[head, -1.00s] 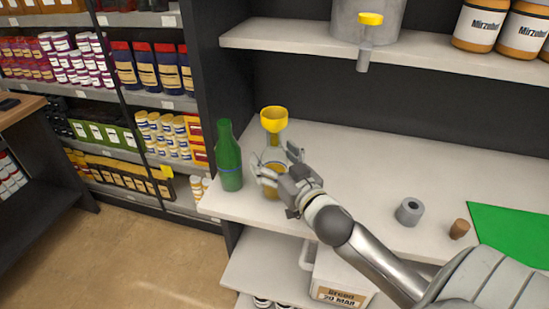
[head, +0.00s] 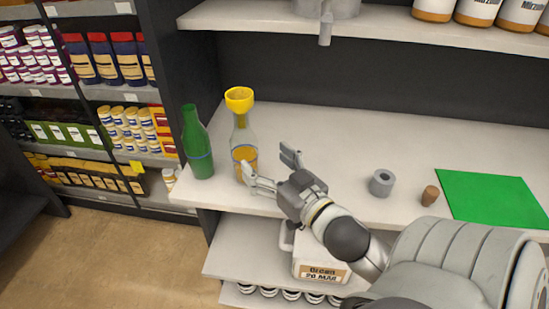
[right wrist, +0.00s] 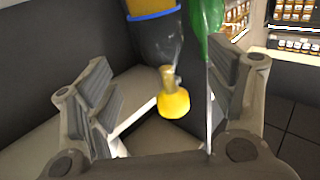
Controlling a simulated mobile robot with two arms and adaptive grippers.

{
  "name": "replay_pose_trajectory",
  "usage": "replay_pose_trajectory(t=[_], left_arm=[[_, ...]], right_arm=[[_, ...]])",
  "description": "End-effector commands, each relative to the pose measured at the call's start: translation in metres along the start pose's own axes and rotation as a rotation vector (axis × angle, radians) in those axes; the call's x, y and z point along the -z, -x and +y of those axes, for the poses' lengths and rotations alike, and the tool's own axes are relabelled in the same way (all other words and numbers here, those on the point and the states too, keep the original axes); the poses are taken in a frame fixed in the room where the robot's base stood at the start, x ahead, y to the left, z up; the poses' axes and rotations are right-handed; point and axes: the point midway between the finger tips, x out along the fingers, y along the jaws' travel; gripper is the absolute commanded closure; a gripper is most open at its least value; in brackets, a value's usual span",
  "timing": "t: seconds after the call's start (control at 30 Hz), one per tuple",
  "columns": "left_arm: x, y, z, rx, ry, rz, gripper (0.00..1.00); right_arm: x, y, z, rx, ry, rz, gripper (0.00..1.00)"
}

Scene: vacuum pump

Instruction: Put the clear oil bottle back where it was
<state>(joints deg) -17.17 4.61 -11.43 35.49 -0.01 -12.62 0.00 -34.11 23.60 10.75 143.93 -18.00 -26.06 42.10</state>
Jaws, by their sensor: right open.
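The clear oil bottle (head: 244,141) stands upright on the counter with amber oil in its lower part. A yellow funnel (head: 239,98) sits in its mouth. My right gripper (head: 268,163) is open and empty, just right of the bottle. One fingertip overlaps the bottle's lower side in the head view; I cannot tell if it touches. The right wrist view shows the bottle (right wrist: 152,30) upside down, with the funnel (right wrist: 173,103) lowest, beyond the spread fingers (right wrist: 165,95). My left gripper is not in view.
A green bottle (head: 196,145) stands close left of the oil bottle, near the counter's left end. A grey ring (head: 381,183), a cork (head: 430,195) and a green mat (head: 492,200) lie to the right. An upper shelf (head: 380,27) hangs above. The counter behind the gripper is clear.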

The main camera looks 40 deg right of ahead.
Motion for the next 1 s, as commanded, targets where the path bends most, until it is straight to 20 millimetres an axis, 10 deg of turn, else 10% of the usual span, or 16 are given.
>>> replay_pose_trajectory(t=[1.0], left_arm=[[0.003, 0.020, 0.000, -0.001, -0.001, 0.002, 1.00]], right_arm=[[0.002, 0.022, 0.000, 0.000, 0.001, 0.000, 0.23]])
